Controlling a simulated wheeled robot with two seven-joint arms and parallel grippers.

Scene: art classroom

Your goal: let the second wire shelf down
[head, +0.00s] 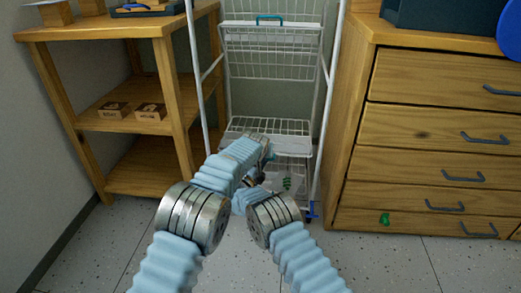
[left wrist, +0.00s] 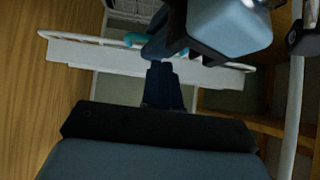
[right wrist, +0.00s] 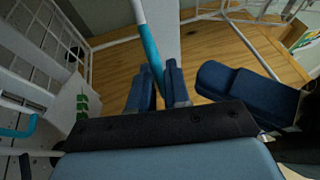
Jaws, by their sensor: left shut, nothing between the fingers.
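The white wire rack (head: 327,75) stands between a wooden shelf unit and a drawer cabinet. One wire shelf (head: 285,127) juts out roughly level at mid height; a panel above it, with a teal handle (head: 268,18), stands folded up. My two arms reach to the level shelf's front. In the right wrist view, my right gripper (right wrist: 160,85) has its fingers close around a teal grip (right wrist: 150,50) on a white bar and appears shut on it. My left gripper (left wrist: 163,85) is shut and empty, just below the white shelf edge (left wrist: 90,52). In the head view, my arms largely hide both fingertips.
The wooden shelf unit (head: 60,125) with two small boxes is at the left. The drawer cabinet (head: 415,125) is close at the right. The rack's white side posts bound the space on both sides. A card with a green mark (right wrist: 82,105) is low on the rack.

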